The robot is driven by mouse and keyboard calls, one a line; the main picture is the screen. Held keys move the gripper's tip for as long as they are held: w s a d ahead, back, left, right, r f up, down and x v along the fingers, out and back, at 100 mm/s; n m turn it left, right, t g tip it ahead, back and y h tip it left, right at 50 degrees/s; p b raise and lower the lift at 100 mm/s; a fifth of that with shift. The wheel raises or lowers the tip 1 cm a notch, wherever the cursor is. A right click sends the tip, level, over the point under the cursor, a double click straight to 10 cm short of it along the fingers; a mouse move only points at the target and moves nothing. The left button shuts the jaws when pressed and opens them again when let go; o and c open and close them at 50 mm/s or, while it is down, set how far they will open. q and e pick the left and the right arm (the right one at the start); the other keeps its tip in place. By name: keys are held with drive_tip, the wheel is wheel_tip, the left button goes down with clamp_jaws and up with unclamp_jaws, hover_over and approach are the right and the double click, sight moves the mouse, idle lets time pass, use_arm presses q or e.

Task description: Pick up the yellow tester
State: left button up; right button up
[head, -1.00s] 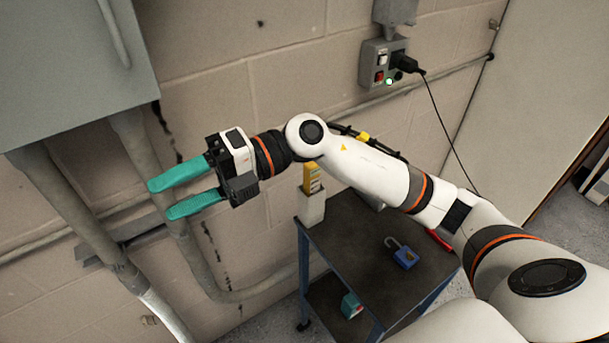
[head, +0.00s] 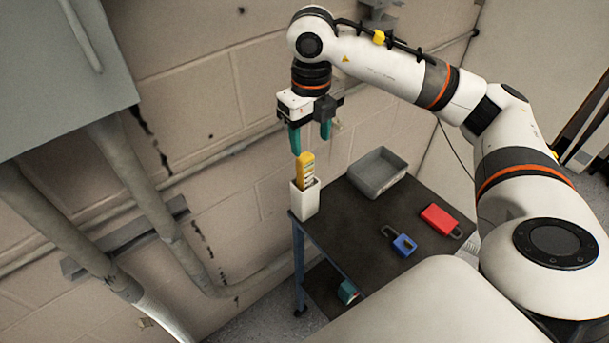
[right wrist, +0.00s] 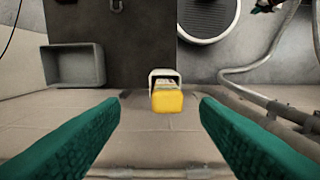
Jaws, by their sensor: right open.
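The yellow tester (head: 305,171) stands upright in a white holder (head: 305,198) at the left corner of the dark cart top. My right gripper (head: 311,146) points down above the tester, its teal fingers apart and empty. In the right wrist view the tester's yellow top (right wrist: 167,101) shows between the two open fingers (right wrist: 158,115), beyond their tips, with the holder (right wrist: 164,75) around its lower part. The tester and the fingers appear apart. My left gripper is not in view.
A teal object (head: 348,291) lies on the lower shelf. The block wall with pipes (head: 150,215) runs close behind and left of the holder.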

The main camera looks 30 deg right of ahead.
sight(305, 156)
drive_tip(key=shift+f, duration=0.75)
drive_tip(key=f, duration=0.1)
drive_tip(key=f+p, duration=0.1)
drive_tip(key=f, duration=0.1)
drive_tip(key=a+f+p, duration=0.1)
drive_tip(key=shift+w+f, duration=0.15)
drive_tip(key=shift+w, duration=0.15)
drive_tip(key=shift+d+f, duration=0.1)
drive_tip(key=shift+f, duration=0.4)
drive_tip(key=c, duration=1.1)
drive_tip(key=shift+o, duration=0.2)
drive_tip(key=shift+r, duration=0.1)
